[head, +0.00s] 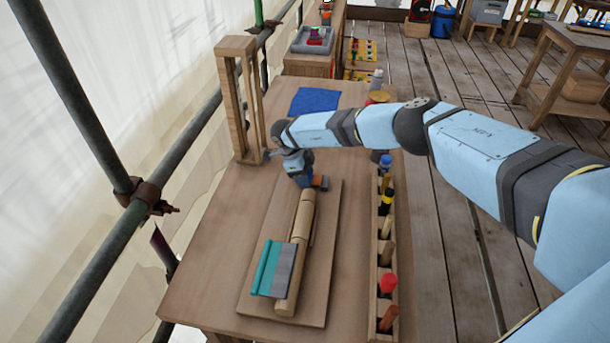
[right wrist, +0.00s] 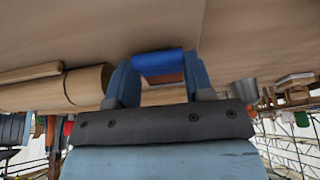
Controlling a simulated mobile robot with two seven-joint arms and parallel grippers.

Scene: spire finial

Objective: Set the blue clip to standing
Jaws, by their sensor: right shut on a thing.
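The blue clip (right wrist: 158,63) shows in the right wrist view as a blue rounded bar between the two fingers of my right gripper (right wrist: 160,82). My right gripper is shut on it, close to a wooden surface. A reddish-brown patch shows just below the blue bar; I cannot tell what it belongs to. In the head view my right gripper (head: 308,182) is over the far end of the board, by the end of a round wooden piece. The clip is mostly hidden there, and its tilt is unclear. My left gripper is not in view.
A board (head: 328,252) carries the round wooden piece (head: 304,216) and a teal and grey tool (head: 273,269). A tool rack (head: 373,277) lines the right table edge. A wooden frame (head: 237,105) stands back left. A blue cloth (head: 314,99) lies behind. The table's left side is clear.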

